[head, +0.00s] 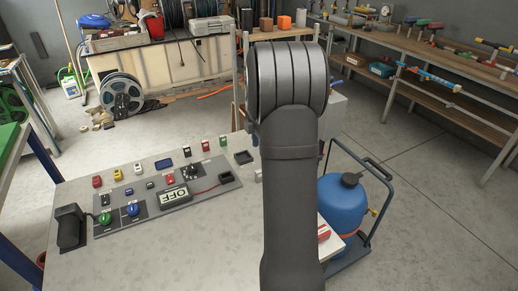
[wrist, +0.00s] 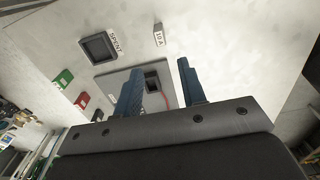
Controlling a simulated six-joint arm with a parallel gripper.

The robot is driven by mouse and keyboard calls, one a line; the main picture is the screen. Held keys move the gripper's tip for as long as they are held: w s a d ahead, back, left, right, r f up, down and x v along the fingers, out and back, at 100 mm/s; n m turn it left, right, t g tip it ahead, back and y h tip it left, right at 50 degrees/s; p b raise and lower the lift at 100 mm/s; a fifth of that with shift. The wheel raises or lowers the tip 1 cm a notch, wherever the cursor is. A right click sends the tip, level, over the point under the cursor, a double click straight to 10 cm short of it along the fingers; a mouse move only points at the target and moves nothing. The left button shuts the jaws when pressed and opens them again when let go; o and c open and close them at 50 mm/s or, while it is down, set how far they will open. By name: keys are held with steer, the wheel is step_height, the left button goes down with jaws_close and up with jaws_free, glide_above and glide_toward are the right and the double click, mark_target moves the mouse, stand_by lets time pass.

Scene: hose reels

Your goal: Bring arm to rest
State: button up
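My arm rises through the middle of the head view and hides part of the panel table (head: 110,265). My gripper is hidden in that view. In the wrist view my gripper (wrist: 157,75) has two blue fingers set apart with nothing between them. The fingers point at the table top, over the grey panel (wrist: 115,78) with a dark socket and a red wire. A square dark recess marked SPENT (wrist: 99,47) and a small tag marked 10 A (wrist: 159,38) lie beyond the fingertips.
The panel carries a display reading OFF (head: 174,197), a green knob (head: 105,218) and a blue knob (head: 133,209). Several coloured fuses stand behind it. A blue tank (head: 341,205) on a cart is at right. A hose reel (head: 121,95) stands on the floor behind.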

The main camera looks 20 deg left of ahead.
steer(key=shift+f, duration=4.15)
